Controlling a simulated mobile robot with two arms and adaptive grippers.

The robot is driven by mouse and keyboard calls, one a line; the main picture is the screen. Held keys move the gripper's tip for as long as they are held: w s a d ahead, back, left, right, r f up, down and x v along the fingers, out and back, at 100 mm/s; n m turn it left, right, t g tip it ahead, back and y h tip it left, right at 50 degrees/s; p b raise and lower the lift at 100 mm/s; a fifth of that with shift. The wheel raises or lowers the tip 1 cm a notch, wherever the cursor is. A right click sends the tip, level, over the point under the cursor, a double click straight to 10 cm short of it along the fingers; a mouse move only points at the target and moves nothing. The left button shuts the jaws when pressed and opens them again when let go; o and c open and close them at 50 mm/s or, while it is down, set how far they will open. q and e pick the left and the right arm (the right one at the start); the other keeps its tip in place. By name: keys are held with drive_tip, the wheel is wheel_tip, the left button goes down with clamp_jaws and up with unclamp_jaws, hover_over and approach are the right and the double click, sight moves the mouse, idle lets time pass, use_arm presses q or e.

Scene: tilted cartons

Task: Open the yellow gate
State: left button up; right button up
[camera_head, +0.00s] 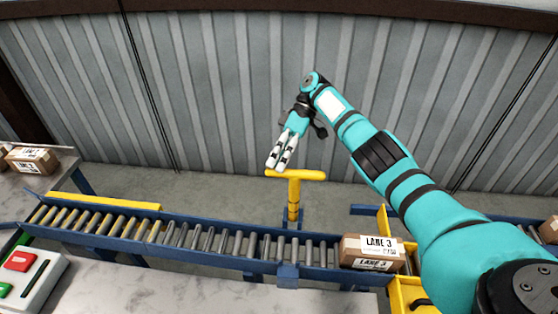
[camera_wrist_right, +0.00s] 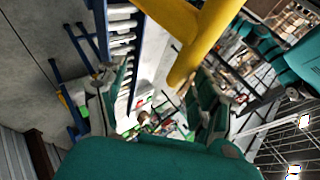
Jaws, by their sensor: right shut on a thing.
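A yellow T-shaped handle (camera_head: 294,190) stands upright on a short post at the far side of the roller conveyor. My right gripper (camera_head: 279,160) reaches down to the left end of its crossbar and is shut on it. In the right wrist view the yellow handle (camera_wrist_right: 190,45) shows large at the top, close to the fingers (camera_wrist_right: 153,95). The exact contact is hard to see there. Yellow parts (camera_head: 404,294) stand at the conveyor's right, partly hidden by my right arm; I cannot tell if they belong to the gate. My left gripper is not in view.
A carton marked LANE 3 (camera_head: 371,252) sits on the conveyor's right part. The conveyor rollers (camera_head: 215,240) left of it are empty. Another carton (camera_head: 41,159) lies at far left. A control box with red button (camera_head: 20,261) is front left. A corrugated wall stands behind.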

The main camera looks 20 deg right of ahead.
drive_tip(key=shift+d+f, duration=0.15)
drive_tip(key=shift+f, duration=0.2)
wheel_tip(320, 180, up, 11)
drive_tip(key=shift+f, duration=0.15)
idle(0.4)
idle(0.4)
